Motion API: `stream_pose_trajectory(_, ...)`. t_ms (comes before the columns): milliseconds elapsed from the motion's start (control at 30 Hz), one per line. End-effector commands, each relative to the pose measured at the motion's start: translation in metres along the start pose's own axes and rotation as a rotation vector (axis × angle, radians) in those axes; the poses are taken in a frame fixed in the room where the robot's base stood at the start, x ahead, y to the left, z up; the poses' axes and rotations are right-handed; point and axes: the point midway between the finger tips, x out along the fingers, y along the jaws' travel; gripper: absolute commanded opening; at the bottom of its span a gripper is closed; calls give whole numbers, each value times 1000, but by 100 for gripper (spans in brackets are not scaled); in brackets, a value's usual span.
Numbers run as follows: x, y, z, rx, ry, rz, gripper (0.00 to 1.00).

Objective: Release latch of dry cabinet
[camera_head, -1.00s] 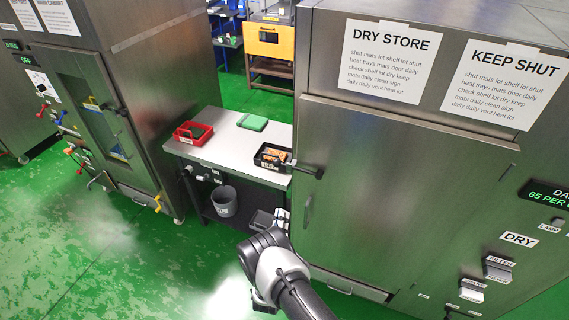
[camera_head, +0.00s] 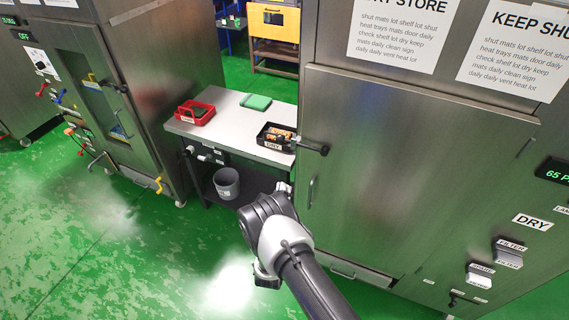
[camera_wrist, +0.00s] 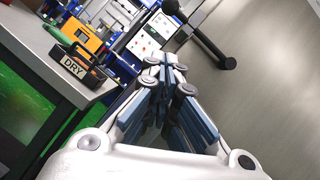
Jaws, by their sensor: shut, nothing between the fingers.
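The dry cabinet (camera_head: 420,165) is the large steel cabinet at the right, its door shut. Its black latch lever (camera_head: 316,148) sticks out at the door's left edge, with a round knob at its end. The lever also shows in the wrist view (camera_wrist: 204,38), beyond and to the right of the fingertips. My gripper (camera_wrist: 165,64) is shut and empty, apart from the lever. In the head view my gripper (camera_head: 284,188) is mostly hidden behind my wrist, below the lever in the picture.
A table (camera_head: 240,137) beside the cabinet carries a black tray (camera_head: 277,136) marked DRY, a red tray (camera_head: 194,113) and a green item (camera_head: 256,102). A grey bucket (camera_head: 227,184) stands underneath. Another steel cabinet (camera_head: 150,80) stands left. The green floor (camera_head: 110,250) is clear in front.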

Motion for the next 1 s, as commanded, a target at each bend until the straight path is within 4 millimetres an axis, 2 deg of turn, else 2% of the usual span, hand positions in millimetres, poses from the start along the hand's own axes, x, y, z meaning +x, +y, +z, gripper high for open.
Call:
stream_pose_trajectory(267,7,-1,-4,0,0,-3,0)
stream_pose_trajectory(400,42,-4,-1,3,-1,-7,0)
stream_pose_trajectory(633,88,-4,1,2,-2,-5,0)
stream_pose_trajectory(800,104,-3,20,2,-2,-2,0)
stream_pose_trajectory(1000,111,-3,28,0,0,0,0)
